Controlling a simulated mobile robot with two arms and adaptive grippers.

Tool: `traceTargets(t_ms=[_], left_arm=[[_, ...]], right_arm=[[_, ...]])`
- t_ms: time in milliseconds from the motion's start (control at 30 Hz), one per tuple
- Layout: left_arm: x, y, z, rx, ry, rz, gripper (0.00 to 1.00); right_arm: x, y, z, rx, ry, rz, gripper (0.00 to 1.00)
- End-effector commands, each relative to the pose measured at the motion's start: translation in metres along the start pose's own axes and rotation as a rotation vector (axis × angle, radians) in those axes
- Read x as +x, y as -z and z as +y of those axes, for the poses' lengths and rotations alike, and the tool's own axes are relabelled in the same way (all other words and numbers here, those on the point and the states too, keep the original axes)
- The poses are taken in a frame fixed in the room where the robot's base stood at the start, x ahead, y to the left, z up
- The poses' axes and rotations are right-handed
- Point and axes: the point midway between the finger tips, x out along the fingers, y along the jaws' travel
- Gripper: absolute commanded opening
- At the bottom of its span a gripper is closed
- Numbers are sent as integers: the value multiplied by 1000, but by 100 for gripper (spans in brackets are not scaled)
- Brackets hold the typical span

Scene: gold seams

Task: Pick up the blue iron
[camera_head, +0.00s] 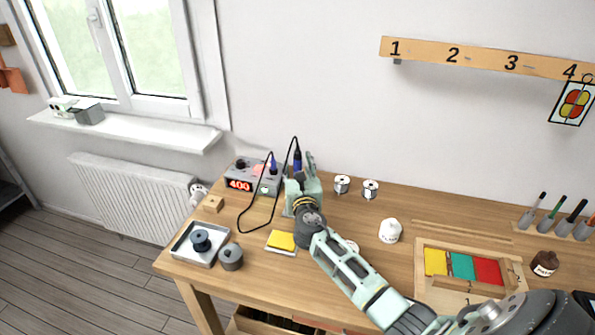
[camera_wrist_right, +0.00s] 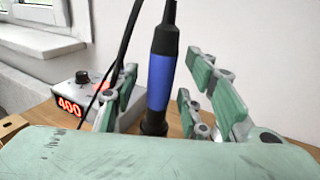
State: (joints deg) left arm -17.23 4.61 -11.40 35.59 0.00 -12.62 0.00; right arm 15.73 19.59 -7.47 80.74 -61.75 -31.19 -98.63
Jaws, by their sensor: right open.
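The blue iron (camera_head: 297,161) stands upright behind my right gripper at the back of the workbench, beside the soldering station, with a black cable rising from its top. In the right wrist view, the iron (camera_wrist_right: 161,82) has a blue grip with black ends and stands between the green finger pads. My right gripper (camera_head: 304,178) is open around it; the wrist view (camera_wrist_right: 158,92) shows gaps between pads and handle. The iron's lower end is hidden by my gripper body. My left gripper is not in view.
A yellow sponge (camera_head: 281,240), a tray (camera_head: 186,258) with a dark spool, and two solder spools (camera_head: 342,183) are nearby. The wall (camera_head: 300,80) is close behind.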

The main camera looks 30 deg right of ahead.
Motion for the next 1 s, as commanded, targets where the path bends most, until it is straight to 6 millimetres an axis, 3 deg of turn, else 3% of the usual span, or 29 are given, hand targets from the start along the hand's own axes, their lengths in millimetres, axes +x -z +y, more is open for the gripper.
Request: traceTargets(t_ms=[267, 733, 1000], left_arm=[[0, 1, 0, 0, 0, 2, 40], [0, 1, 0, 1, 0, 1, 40], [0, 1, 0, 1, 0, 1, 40]], right_arm=[[3, 0, 0, 0, -1, 0, 41], [3, 0, 0, 0, -1, 0, 1], [3, 0, 0, 0, -1, -1, 0]])
